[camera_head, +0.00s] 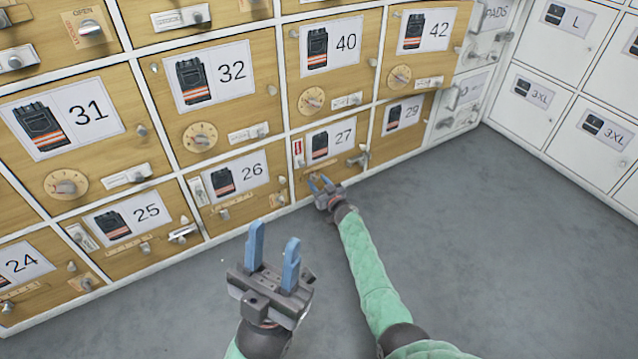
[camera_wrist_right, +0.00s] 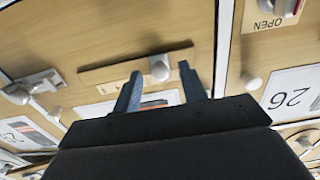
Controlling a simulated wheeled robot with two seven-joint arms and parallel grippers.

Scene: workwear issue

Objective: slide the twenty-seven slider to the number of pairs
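Compartment 27 (camera_head: 345,138) is a wooden door in the lower row with a trouser picture and number label. My right gripper (camera_head: 320,181) is open in front of the lower part of this door. Its blue fingertips (camera_wrist_right: 160,75) stand on either side of the knob; I cannot tell whether they touch it. No scale marks are readable on the strip. My left gripper (camera_head: 273,238) is open and empty above the floor.
Compartment 26 (camera_head: 262,170) with its own slider is left of 27, and compartment 29 (camera_head: 420,115) is right. A metal handle (camera_head: 360,157) sticks out on 27's right side. White lockers (camera_head: 560,110) stand at right. The grey floor (camera_head: 470,220) is clear.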

